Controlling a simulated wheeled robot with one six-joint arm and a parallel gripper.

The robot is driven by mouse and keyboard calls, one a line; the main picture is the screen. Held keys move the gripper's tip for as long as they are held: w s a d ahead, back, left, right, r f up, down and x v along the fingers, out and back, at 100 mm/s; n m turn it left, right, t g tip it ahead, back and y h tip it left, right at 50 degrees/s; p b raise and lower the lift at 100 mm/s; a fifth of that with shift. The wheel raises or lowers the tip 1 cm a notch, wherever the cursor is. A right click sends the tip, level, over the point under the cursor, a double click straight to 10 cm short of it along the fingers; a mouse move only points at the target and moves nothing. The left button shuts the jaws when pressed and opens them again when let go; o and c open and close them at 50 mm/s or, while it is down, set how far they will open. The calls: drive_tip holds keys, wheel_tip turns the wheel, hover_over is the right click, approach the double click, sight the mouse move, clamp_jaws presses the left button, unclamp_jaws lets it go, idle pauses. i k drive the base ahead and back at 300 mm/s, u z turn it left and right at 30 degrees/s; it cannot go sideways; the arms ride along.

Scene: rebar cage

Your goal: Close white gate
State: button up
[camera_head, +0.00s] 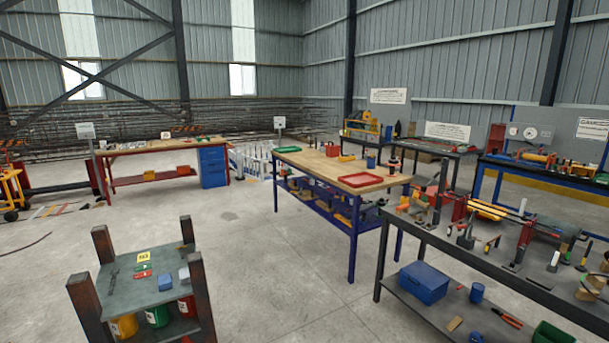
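A white slatted structure (252,162), which looks like the white gate, stands on the floor in the middle distance. It is between the blue drawer unit (213,166) and the wooden-topped workbench (325,168). The workbench hides its right part. It is too small in view to tell how far open it stands. My gripper does not show in the head view.
A small cart (145,276) with dark posts stands at the near left. A cluttered metal bench (455,255) fills the near right. Open concrete floor (265,270) lies between them. A red-legged table (150,150) stands further back at left.

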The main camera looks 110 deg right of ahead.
sight(261, 161)
drive_tip(key=z, duration=3.55)
